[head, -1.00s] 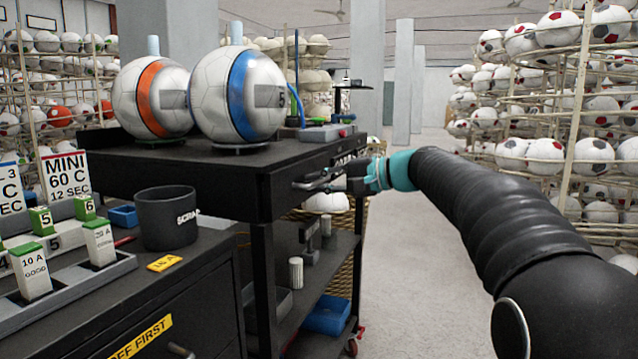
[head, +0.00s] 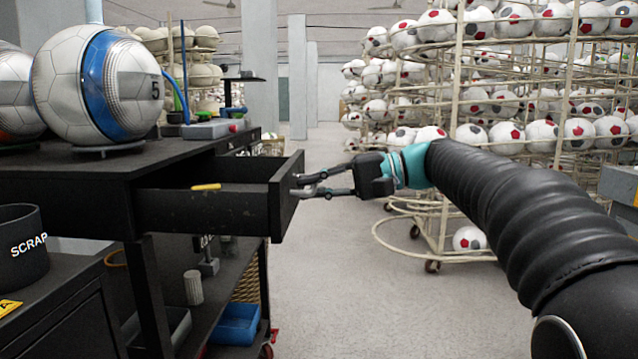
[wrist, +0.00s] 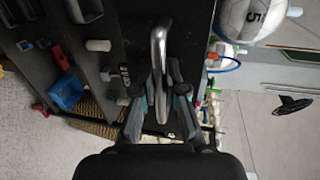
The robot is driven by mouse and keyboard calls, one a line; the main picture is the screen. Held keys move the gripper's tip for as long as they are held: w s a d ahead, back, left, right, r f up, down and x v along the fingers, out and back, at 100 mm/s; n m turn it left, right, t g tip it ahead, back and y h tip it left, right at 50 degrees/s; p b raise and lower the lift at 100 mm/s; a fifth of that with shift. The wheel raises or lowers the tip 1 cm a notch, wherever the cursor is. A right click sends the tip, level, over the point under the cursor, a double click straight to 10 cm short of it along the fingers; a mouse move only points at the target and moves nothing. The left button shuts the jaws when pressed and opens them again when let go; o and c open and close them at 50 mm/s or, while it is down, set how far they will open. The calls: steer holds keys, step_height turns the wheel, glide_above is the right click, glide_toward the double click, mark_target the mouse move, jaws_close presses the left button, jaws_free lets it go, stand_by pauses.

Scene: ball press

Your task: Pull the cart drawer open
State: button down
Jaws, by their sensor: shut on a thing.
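The black cart drawer (head: 205,212) stands pulled well out of the cart (head: 85,168), to the right in the head view, and its inside shows. A yellow-handled item (head: 206,187) lies in it. My gripper (head: 300,187) is at the drawer's front face, shut on its metal handle. In the wrist view the curved silver handle (wrist: 160,65) runs between the fingers of my gripper (wrist: 160,75). The handle is mostly hidden by the fingers in the head view.
A ball with a blue band (head: 95,85) stands on the cart top. A black SCRAP bin (head: 20,245) is at the left. A wire rack of balls (head: 445,200) stands behind my arm. Grey floor (head: 330,280) is clear right of the drawer.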

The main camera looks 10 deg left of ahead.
steer(key=shift+d, duration=0.5)
steer(key=c, duration=1.2)
jaws_free()
steer(key=shift+d, duration=0.15)
steer(key=v, duration=1.1)
steer(key=shift+d, duration=0.35)
steer(key=shift+r, duration=0.1)
